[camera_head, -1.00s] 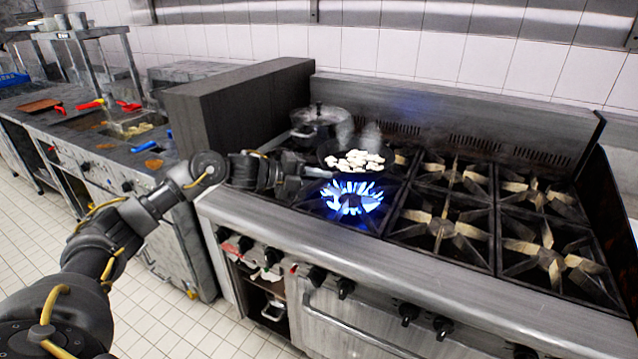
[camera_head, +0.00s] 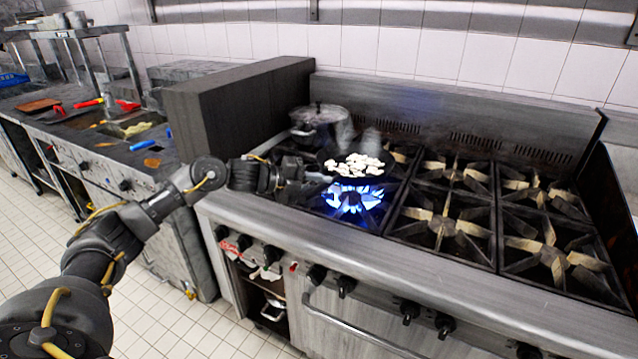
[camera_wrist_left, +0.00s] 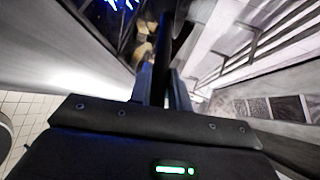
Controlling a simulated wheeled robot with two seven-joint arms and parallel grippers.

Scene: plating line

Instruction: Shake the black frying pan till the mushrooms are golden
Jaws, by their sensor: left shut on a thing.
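The black frying pan (camera_head: 391,172) is over the stove's left burners, with steam around it. White to pale mushroom pieces (camera_head: 357,165) lie in it; I see no golden colour on them. A blue flame (camera_head: 352,199) burns at the front left burner, in front of and below the pan. My left gripper (camera_head: 299,178) is shut on the pan's handle at the pan's left. In the left wrist view the gripper (camera_wrist_left: 165,88) has the dark handle (camera_wrist_left: 160,60) between its fingers. The pan's body is mostly out of that view. My right gripper is not in view.
A lidded metal pot (camera_head: 318,130) stands just behind the pan. A dark upright panel (camera_head: 240,105) rises left of the stove. The burners on the right (camera_head: 545,250) are empty. A counter (camera_head: 60,130) with utensils stands at the far left.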

